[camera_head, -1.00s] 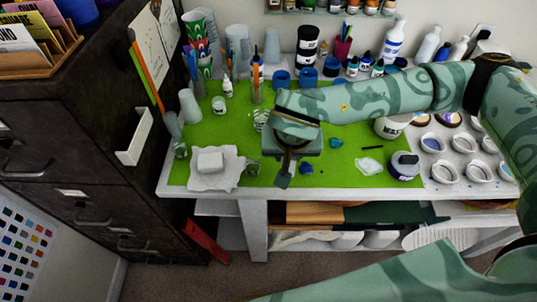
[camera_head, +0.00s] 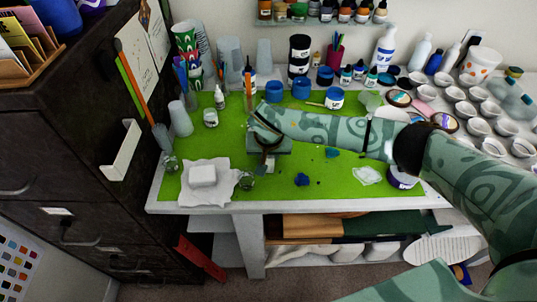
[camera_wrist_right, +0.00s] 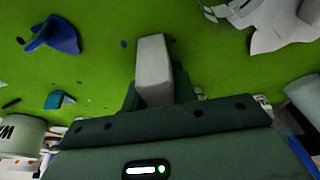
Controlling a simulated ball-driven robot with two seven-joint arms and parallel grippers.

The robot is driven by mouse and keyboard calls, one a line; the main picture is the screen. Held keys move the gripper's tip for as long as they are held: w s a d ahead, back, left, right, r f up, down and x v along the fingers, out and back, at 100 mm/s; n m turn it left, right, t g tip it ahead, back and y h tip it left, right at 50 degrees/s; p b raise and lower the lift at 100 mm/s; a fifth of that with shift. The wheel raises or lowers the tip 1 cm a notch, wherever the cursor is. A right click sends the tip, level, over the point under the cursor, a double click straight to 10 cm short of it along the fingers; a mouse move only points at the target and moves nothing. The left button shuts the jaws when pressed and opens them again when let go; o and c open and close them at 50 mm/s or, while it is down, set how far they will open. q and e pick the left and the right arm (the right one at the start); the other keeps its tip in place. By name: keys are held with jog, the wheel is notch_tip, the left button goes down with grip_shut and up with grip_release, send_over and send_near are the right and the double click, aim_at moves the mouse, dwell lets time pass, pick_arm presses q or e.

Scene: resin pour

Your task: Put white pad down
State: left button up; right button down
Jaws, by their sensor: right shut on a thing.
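My right gripper (camera_head: 265,160) is over the green mat (camera_head: 330,197), right of the crumpled white paper. It is shut on a small pale block, which I take as the white pad (camera_wrist_right: 153,62). In the right wrist view the pad sticks out from between the dark fingers (camera_wrist_right: 155,95); only a small pale bit shows in the head view (camera_head: 270,163). I cannot tell if the pad touches the mat. My left gripper is out of view.
Blue-lidded jars (camera_head: 301,88) and cups line the back. The front middle of the mat has free room.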

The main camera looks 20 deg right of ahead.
jog(key=c, duration=1.1)
grip_release()
jog(key=shift+f, duration=0.1)
jog(key=shift+r, duration=0.3)
jog(key=p+v, duration=0.2)
jog(key=v, duration=0.9)
jog(key=shift+s+r, duration=0.25)
jog(key=shift+r, duration=0.1)
jog(key=shift+a, duration=0.1)
